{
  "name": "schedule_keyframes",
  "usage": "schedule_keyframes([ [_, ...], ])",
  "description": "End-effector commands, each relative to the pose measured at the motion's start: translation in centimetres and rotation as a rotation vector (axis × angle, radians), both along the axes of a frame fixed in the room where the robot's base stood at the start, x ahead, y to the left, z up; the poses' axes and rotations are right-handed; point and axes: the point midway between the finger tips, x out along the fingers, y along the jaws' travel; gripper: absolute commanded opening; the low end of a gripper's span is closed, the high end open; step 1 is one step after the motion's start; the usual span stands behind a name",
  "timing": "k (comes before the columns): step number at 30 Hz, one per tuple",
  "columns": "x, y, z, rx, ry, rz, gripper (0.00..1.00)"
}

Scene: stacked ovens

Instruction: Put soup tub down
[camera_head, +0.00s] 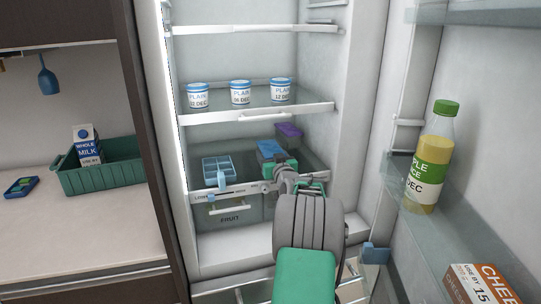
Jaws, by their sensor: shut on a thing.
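A blue tub (269,149) is at the right of the lower fridge shelf (240,187), and I take it for the soup tub; no label can be read. My gripper (279,166) reaches into the fridge and is shut on this tub from the front. The green gripper parts hide the tub's lower front, so I cannot tell whether its base touches the shelf. A purple-topped tub (289,131) is just behind and to the right.
A light-blue compartment tray (218,169) sits left on the same shelf. Several "PLAIN" pots, such as one (240,93), stand on the shelf above. A drawer marked FRUIT (230,217) is below. The open door at right holds a juice bottle (434,155).

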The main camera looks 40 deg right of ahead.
Motion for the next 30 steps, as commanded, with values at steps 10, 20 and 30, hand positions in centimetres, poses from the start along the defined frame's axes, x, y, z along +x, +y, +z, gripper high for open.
schedule_keyframes([
  [10, 0.0, 0.0, -0.1, 0.0, 0.0, 0.0, 0.87],
  [20, -0.6, 0.2, 0.2, 0.0, -0.001, -0.002, 0.87],
  [30, -7.9, 4.2, 0.1, -0.001, -0.002, -0.004, 0.87],
])
